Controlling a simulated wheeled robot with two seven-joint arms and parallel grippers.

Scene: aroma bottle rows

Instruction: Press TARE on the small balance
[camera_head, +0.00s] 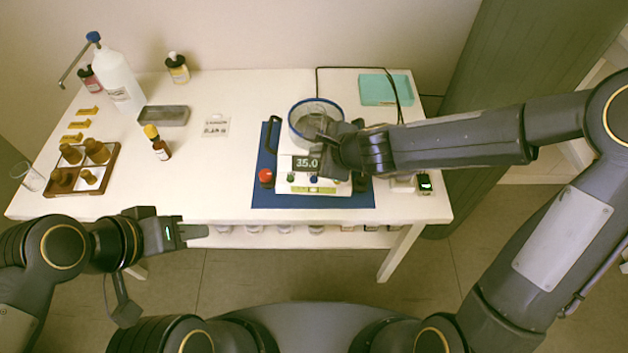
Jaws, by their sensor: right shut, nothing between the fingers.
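The device that looks like the balance (298,183) stands on a blue mat (262,198). It is pale, with a dark display (306,163) reading 35.0 and small buttons on its front panel; I cannot read a TARE label. A clear round vessel with a blue rim (293,124) is at its back. My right gripper (330,152) is shut and empty, over the device's right part, beside the display, and hides part of it. I cannot tell whether it touches. My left gripper (205,232) is in front of the table's front edge, apart from everything; its finger gap is unclear.
A red knob (265,177) is left of the display. A small device with a green screen (424,184) is at the right. A brown tray (106,181), an amber bottle (160,150), a wash bottle (121,88) and a teal tray (375,90) stand around. The table's left front is clear.

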